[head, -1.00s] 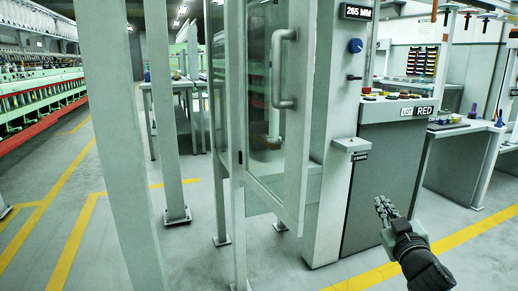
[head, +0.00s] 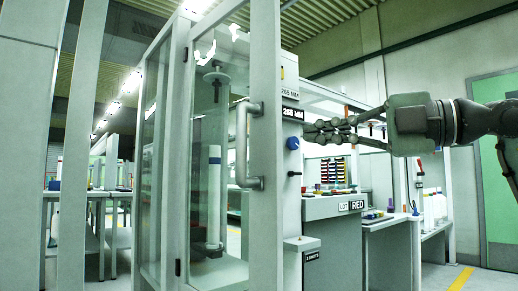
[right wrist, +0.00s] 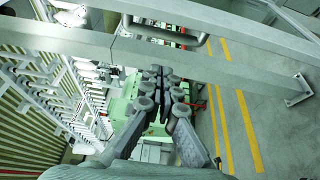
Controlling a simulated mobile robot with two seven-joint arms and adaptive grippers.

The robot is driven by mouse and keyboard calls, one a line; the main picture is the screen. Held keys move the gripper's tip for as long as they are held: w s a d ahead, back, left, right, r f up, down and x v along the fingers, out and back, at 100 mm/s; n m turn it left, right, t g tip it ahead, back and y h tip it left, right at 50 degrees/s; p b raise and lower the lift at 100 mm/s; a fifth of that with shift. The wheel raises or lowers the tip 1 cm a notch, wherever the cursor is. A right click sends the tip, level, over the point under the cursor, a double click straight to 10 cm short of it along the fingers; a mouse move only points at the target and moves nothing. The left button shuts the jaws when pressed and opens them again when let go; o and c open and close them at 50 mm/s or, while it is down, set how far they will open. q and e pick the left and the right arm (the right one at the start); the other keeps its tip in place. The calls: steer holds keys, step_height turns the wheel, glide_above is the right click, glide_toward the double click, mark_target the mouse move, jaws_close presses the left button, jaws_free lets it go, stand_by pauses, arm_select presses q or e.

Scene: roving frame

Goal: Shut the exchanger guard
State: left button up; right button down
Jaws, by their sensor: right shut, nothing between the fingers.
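The exchanger guard is a glazed door in a pale grey frame (head: 266,215), left of centre in the head view. Its free edge looks swung out toward me, so it appears ajar; the exact gap is hard to judge. A grey D-shaped handle (head: 240,148) is on its free side. My right gripper (head: 312,131) comes in from the right, shut and empty, at about handle height and apart from the handle in the picture. In the right wrist view its closed fingers (right wrist: 163,72) point toward pale beams and a grey tubular bar (right wrist: 160,33), perhaps the handle. My left gripper is out of view.
A machine post with a blue knob (head: 293,143) and small display stands right of the guard. A shelf-like box (head: 301,243) juts out below. A grey console (head: 335,208) with a RED label stands further right. Posts stand at left.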

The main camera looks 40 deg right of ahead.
mark_target(278, 139)
steer(key=w, duration=0.3)
steer(key=w+a, duration=0.1)
steer(key=w, duration=0.2)
steer(key=w+p, duration=0.1)
steer(key=w, duration=0.2)
steer(key=shift+a, duration=0.25)
steer(key=shift+d, duration=0.5)
steer(key=shift+d, duration=0.1)
